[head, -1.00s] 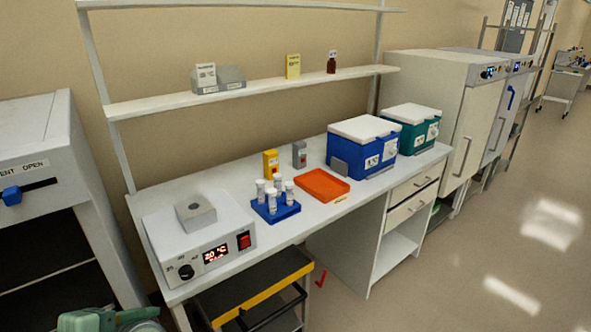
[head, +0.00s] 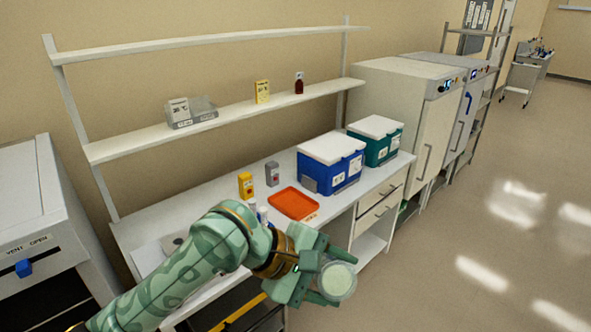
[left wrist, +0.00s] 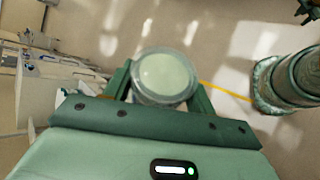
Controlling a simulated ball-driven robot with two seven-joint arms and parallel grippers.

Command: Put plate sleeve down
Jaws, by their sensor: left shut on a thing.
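The plate sleeve (head: 338,281) is a round, clear-walled piece with a pale green end. My left gripper (head: 328,277) is shut on it, one finger on each side, and holds it in the air in front of the bench (head: 225,180). In the left wrist view the sleeve (left wrist: 164,78) sits between the fingers of the left gripper (left wrist: 162,88), with floor behind it. Its length is hidden because I see it nearly end-on. My right gripper does not show clearly in either view.
On the bench stand an orange tray (head: 293,203), a yellow box (head: 246,186), a grey box (head: 272,173), a blue cooler (head: 331,164) and a green cooler (head: 375,140). My left arm hides the hot plate and tube rack. Bare bench top shows left of the yellow box.

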